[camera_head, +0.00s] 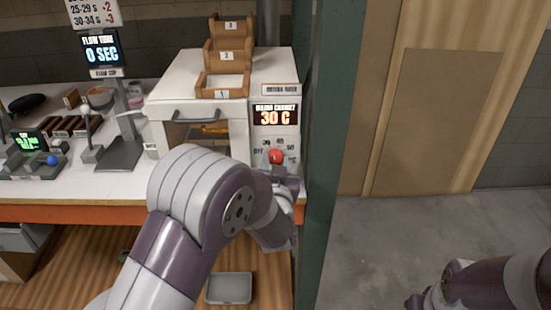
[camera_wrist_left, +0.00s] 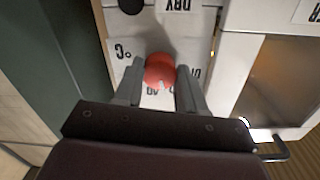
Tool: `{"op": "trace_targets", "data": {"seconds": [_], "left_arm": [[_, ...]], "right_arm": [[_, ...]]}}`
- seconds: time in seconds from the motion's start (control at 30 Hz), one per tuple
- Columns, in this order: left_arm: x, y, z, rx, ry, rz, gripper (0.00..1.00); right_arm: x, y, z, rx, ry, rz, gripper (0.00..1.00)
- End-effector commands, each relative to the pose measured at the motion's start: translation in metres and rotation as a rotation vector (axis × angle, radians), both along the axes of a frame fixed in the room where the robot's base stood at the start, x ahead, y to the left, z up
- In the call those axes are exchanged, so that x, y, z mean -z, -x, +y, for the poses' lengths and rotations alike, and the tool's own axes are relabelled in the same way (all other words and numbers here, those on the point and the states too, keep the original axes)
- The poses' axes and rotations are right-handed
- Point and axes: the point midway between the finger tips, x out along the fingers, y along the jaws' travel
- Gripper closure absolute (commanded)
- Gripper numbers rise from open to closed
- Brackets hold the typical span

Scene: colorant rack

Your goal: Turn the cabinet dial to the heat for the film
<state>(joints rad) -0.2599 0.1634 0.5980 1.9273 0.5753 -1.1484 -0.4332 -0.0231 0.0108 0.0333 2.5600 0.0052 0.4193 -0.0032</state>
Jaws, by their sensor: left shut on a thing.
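The cabinet (camera_head: 215,110) is a white box on the bench with a grey handle and a small window. Its display (camera_head: 275,115) reads "30 C" in orange. Below the display is a red dial (camera_head: 276,156) with numbers printed around it, partly hidden and too small to read surely. In the left wrist view the red dial (camera_wrist_left: 160,70) sits between the two fingers. My left gripper (camera_wrist_left: 158,82) is shut on it. The left gripper (camera_head: 280,172) is mostly hidden behind my arm in the head view. My right arm shows at the lower right; its gripper cannot be made out.
A wooden step rack (camera_head: 229,60) numbered 1 to 3 stands on the cabinet. Left of it are a flow timer (camera_head: 101,50) reading "0 SEC" and a stand. A green post (camera_head: 335,130) rises close to the right of the dial. A grey tray (camera_head: 229,288) lies below.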

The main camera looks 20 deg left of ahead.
Motion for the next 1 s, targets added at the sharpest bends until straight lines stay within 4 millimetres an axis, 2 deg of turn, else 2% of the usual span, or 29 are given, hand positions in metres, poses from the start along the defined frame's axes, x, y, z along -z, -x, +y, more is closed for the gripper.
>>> {"op": "trace_targets", "data": {"seconds": [0.1,0.5,1.0], "left_arm": [[-0.003,0.0,0.0,0.001,-0.1,0.031,0.91],[-0.002,0.0,0.0,0.0,-0.389,0.114,0.91],[0.0,0.0,0.0,0.001,-0.519,0.151,0.91]], "right_arm": [[-0.011,0.0,0.0,0.0,0.0,0.0,0.57],[-0.031,0.0,0.0,0.0,0.0,0.0,0.57],[-0.038,0.0,0.0,0.0,0.0,0.0,0.57]]}}
